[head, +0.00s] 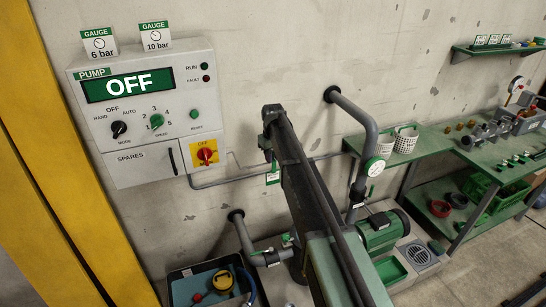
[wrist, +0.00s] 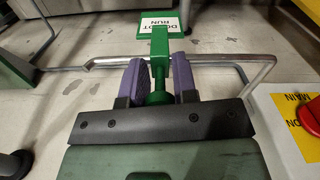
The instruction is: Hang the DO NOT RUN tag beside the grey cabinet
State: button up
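The grey cabinet (head: 160,141) is on the wall at the left in the head view. Its display reads OFF. The DO NOT RUN tag (head: 272,179) hangs below my gripper (head: 268,158), to the right of the cabinet and apart from it. In the wrist view the tag's white face (wrist: 160,24) shows its lettering upside down. My gripper (wrist: 158,82) has its two purple pads shut on the tag's green stem. In the head view my arm hides the fingers in part.
A red knob (head: 205,154) sits on a yellow plate. Pipes, a green pump (head: 380,232) and a loaded bench (head: 432,144) stand right.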

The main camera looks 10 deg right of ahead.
jog(key=o, duration=0.5)
jog(key=shift+c, duration=0.2)
notch_tip(320, 180, up, 11)
jog(key=p, duration=1.1)
jog(key=shift+r, duration=0.1)
jog(key=shift+s+f+m, duration=0.1)
jog(key=shift+f+m, duration=0.1)
jog(key=shift+m, duration=0.1)
jog(key=s+f+m+b, duration=0.1)
jog(key=s+f+b, duration=0.1)
jog(key=s, duration=1)
jog(key=s+f+m+b, duration=0.1)
jog(key=s+f+b, duration=0.2)
jog(key=s, duration=0.9)
jog(key=s+f+m+b, duration=0.1)
jog(key=s+f+b, duration=0.2)
jog(key=s, duration=0.9)
